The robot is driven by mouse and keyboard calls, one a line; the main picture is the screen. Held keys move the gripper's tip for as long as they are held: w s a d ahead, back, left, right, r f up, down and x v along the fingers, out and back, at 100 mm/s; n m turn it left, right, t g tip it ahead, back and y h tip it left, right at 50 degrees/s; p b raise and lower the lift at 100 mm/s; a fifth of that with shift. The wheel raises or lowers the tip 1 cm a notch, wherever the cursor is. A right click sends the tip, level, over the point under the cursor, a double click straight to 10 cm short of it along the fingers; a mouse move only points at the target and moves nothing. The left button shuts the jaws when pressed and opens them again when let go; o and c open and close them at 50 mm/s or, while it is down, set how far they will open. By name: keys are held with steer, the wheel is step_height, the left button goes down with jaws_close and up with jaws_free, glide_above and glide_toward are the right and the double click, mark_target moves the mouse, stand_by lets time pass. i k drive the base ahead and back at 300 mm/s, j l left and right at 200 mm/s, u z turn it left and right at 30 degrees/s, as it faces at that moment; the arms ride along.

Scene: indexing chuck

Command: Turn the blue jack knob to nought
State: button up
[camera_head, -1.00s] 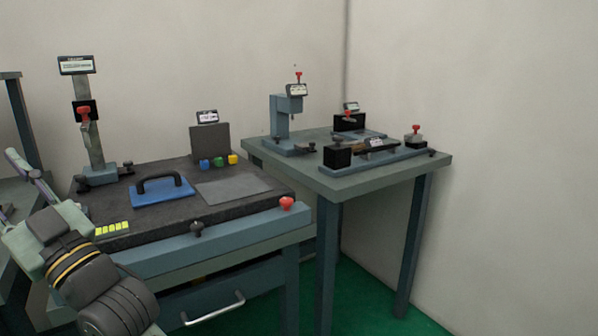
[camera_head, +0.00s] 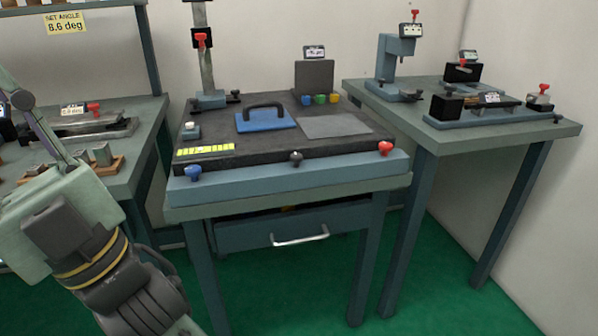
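The blue jack knob (camera_head: 193,172) sits at the front left corner of the middle bench, on the blue-grey front rail. A dark knob (camera_head: 295,158) is at the rail's middle and a red knob (camera_head: 385,147) at its right end. Any scale on the blue knob is too small to read. My arm shows at the lower left, in front of the left bench and apart from the knob. My gripper's fingers are not in view.
A dark surface plate (camera_head: 270,151) carries a blue plate with a black handle (camera_head: 265,119), a grey sheet (camera_head: 337,125) and a yellow strip (camera_head: 205,150). A drawer (camera_head: 296,230) is below. A "SET ANGLE 8.6 deg" sign (camera_head: 65,22) hangs left. Right table (camera_head: 500,140) holds instruments.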

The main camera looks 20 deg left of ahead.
mark_target(193, 171)
steer(key=u, duration=0.4)
steer(key=l+u, duration=0.15)
steer(key=u, duration=0.2)
steer(key=k+u, duration=0.1)
steer(key=u, duration=0.3)
